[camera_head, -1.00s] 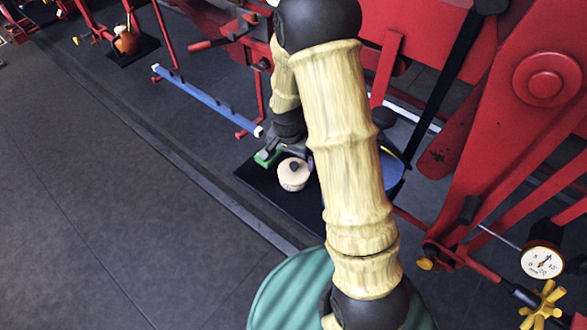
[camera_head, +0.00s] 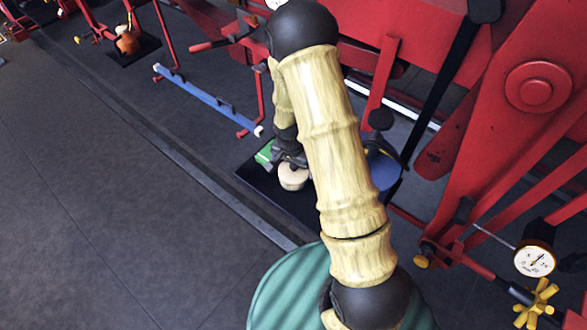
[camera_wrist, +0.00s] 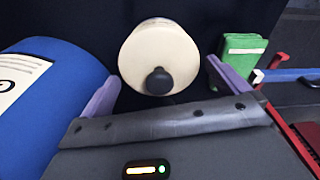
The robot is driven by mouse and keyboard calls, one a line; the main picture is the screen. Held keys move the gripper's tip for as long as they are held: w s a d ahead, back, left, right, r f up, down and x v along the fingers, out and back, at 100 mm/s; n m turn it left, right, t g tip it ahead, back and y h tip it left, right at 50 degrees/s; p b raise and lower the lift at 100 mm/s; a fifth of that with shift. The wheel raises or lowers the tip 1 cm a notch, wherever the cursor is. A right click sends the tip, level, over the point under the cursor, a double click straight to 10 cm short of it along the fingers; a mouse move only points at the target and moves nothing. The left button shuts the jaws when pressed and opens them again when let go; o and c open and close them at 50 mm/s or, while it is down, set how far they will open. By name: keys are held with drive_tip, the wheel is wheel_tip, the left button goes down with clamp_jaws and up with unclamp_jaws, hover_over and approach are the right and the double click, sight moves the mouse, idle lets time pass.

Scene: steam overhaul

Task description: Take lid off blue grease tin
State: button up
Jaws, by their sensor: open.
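The blue tin (camera_wrist: 55,105) stands at the left of the wrist view, with a pale label bearing a dark letter. In the head view the blue tin (camera_head: 384,170) is partly behind my arm, and I cannot make out its lid. A cream round pot (camera_wrist: 158,45) with a black knob (camera_wrist: 159,80) is in the middle of the wrist view; it also shows in the head view (camera_head: 292,178). My gripper (camera_wrist: 162,71) is open, its two purple fingers on either side of the cream pot. I cannot tell whether they touch it. The blue tin is outside the left finger.
A blue bar (camera_head: 205,97) and red machine frames (camera_head: 440,45) lie behind. Open grey floor (camera_head: 110,200) is at the left.

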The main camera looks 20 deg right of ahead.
drive_tip(key=c, duration=0.7)
drive_tip(key=shift+r, duration=0.1)
drive_tip(key=shift+c, duration=0.2)
wheel_tip(320, 180, up, 10)
drive_tip(key=shift+f+b, duration=0.1)
drive_tip(key=shift+b, duration=1.1)
